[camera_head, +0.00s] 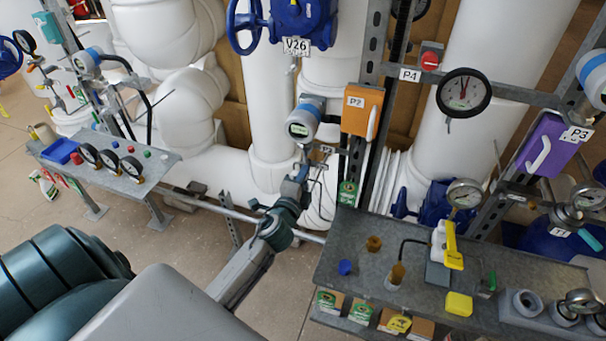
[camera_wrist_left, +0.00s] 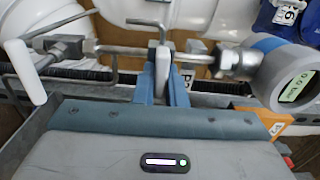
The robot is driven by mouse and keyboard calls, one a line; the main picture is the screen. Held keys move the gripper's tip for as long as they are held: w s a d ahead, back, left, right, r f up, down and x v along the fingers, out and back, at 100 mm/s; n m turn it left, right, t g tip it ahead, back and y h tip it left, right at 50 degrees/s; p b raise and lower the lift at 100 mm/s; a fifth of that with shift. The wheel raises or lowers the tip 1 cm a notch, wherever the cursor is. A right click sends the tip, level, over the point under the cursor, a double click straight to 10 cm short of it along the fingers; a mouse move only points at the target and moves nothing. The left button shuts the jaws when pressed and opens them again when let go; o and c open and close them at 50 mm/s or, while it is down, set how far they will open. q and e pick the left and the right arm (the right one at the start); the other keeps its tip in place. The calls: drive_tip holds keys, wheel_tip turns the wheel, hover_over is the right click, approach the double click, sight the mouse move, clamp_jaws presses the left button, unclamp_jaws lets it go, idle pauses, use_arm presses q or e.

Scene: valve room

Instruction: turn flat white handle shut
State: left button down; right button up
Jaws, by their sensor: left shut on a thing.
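My left gripper (camera_head: 300,174) reaches up to the thin instrument piping below the round blue-and-white transmitter (camera_head: 303,121). In the left wrist view its blue fingers (camera_wrist_left: 163,80) are shut on a pale, narrow upright piece (camera_wrist_left: 162,58), which looks like the flat white handle seen edge-on. This piece stands at the middle of a horizontal metal line between threaded fittings. Its lower part is hidden between the fingers. A second, rounded white lever (camera_wrist_left: 22,70) hangs at the line's left end, apart from the gripper. My right gripper is not in view.
An orange box (camera_head: 362,111) labelled P2 is close on the right of the transmitter. A grey bench (camera_head: 345,245) with bottles and a yellow block stands at the lower right. Another gauge bench (camera_head: 95,170) stands at the left. White pipes (camera_head: 270,110) rise behind.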

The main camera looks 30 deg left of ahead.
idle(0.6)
use_arm(q)
drive_tip(key=c, duration=1.5)
unclamp_jaws()
drive_tip(key=shift+d, duration=0.1)
drive_tip(key=shift+s+f, duration=0.15)
drive_tip(key=shift+s, duration=0.15)
drive_tip(key=shift+b+v, duration=1.95)
drive_tip(key=shift+v, duration=3.2)
drive_tip(key=shift+d, duration=0.1)
